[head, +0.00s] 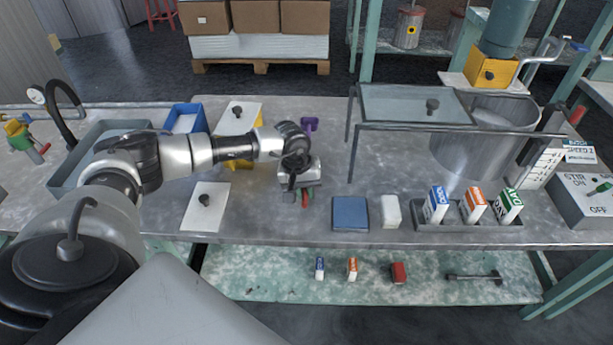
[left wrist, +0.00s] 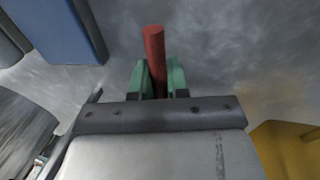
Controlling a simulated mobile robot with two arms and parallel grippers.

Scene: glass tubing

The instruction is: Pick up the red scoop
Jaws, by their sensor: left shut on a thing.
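The red scoop (left wrist: 154,48) shows in the left wrist view as a red rod, its handle, between the green fingertips of my left gripper (left wrist: 158,78). The fingers are shut on it. In the head view my left gripper (head: 298,197) is over the middle of the metal table, with a small bit of red (head: 305,200) at its fingertips. The rest of the scoop is hidden by the gripper and wrist. I cannot tell whether it touches the table. My right gripper is not in view.
A blue pad (head: 350,213) and a white block (head: 391,211) lie right of the gripper. Labelled boxes stand in a grey tray (head: 466,228) farther right. A yellow object (head: 241,163) and a purple one (head: 309,125) are close behind the arm. A glass-topped frame (head: 416,103) stands at the back.

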